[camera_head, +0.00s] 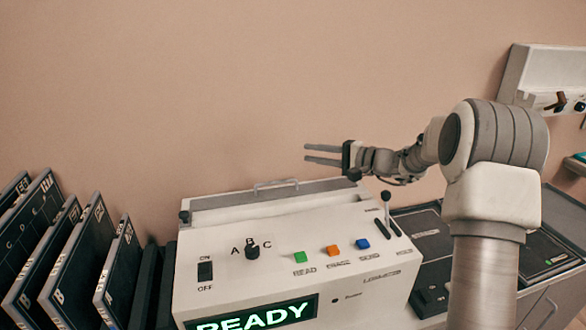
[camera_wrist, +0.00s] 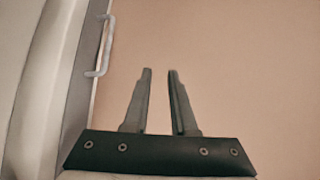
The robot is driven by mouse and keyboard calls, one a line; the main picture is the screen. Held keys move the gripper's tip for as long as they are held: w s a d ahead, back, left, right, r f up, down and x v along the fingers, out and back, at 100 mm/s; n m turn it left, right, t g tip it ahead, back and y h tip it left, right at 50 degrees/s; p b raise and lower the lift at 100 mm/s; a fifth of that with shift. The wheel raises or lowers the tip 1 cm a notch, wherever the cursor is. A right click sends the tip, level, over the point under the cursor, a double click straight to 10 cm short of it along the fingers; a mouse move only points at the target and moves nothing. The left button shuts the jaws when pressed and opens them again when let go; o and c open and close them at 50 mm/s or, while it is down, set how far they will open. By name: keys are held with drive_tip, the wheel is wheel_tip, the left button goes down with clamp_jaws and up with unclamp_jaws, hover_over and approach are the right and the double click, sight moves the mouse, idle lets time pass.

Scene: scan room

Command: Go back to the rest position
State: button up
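My gripper (camera_head: 324,154) is held in the air above the back right part of the white scanner console, pointing left in the head view. In the wrist view my gripper (camera_wrist: 159,72) shows its two fingers apart with nothing between them. The console (camera_head: 220,283) has a display reading READY, an ON/OFF switch (camera_head: 205,271), an A-B-C knob (camera_head: 252,252), and green, orange and blue buttons. A lever (camera_head: 386,208) stands at its right. The console's metal handle (camera_wrist: 104,48) shows at the left of the wrist view. My gripper touches nothing visible.
Several dark plates marked with letters (camera_head: 78,258) lean in a row at the left. A dark panel (camera_head: 425,238) lies right of the console, partly hidden by my arm. A white wall unit (camera_head: 546,75) hangs at the upper right. The space before the bare wall is clear.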

drive_tip(key=shift+s+d+r, duration=0.15)
drive_tip(key=shift+s+d, duration=0.05)
drive_tip(key=shift+d, duration=0.15)
drive_tip(key=s+a+r+n+g+h+p, duration=0.1)
drive_tip(key=s+a+r+n+g+h, duration=0.2)
drive_tip(key=s, duration=0.7)
drive_tip(key=s+a+r+n+g+h+p, duration=0.1)
drive_tip(key=s+a+r+n+g+h, duration=0.15)
drive_tip(key=s, duration=0.75)
drive_tip(key=s+d+n+t+h+p, duration=0.1)
drive_tip(key=s+d+h, duration=0.3)
drive_tip(key=s, duration=0.6)
drive_tip(key=s+d+n+t+h+p, duration=0.1)
drive_tip(key=s+d+h, duration=0.3)
drive_tip(key=s, duration=0.6)
drive_tip(key=shift+s+d+r+n+p, duration=0.35)
drive_tip(key=shift+d+n+p, duration=0.1)
drive_tip(key=shift+d+p, duration=0.1)
